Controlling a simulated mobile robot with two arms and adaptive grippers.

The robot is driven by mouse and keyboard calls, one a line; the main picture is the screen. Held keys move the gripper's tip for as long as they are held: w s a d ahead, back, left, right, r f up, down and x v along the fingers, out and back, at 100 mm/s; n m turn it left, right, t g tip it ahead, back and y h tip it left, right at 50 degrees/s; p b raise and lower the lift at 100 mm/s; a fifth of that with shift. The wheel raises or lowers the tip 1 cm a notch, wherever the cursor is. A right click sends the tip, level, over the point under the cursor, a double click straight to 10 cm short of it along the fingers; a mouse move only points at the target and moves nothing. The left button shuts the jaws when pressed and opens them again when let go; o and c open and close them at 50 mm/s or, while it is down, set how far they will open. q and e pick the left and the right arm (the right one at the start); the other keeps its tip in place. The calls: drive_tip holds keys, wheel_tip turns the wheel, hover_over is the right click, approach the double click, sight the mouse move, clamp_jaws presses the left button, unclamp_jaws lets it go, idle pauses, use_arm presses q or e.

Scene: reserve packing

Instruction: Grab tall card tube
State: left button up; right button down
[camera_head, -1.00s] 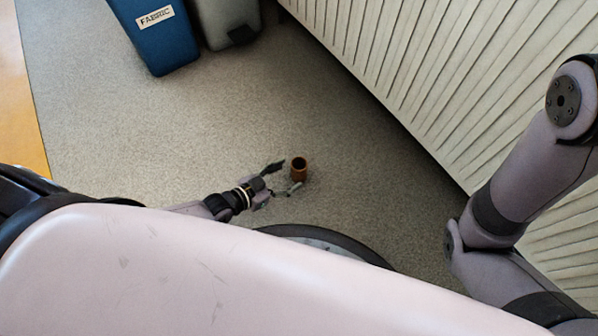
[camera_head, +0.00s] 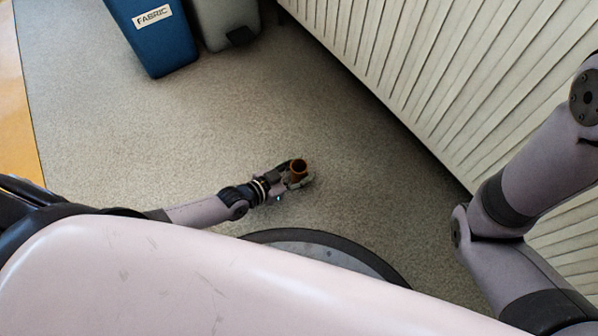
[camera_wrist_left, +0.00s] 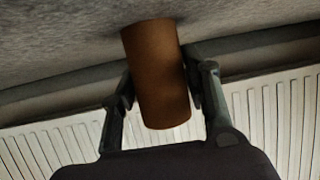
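The tall card tube (camera_head: 299,168) is a brown, open-ended cylinder, upright near the middle of the head view. In the left wrist view the tube (camera_wrist_left: 157,75) fills the space between the fingers. My left gripper (camera_head: 297,177) reaches in from the left, its fingers on both sides of the tube. In the wrist view both finger pads lie against the tube's sides, so the gripper looks shut on it. The tube's far end meets the carpet in that view; I cannot tell whether it has left the floor. My right gripper is out of view.
A blue bin labelled FABRIC (camera_head: 158,45) and a grey bin (camera_head: 225,22) stand at the top left. A white slatted panel (camera_head: 420,70) runs along the right. The carpet (camera_head: 130,130) between is clear.

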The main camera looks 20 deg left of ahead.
use_arm(q)
drive_tip(key=c, duration=0.5)
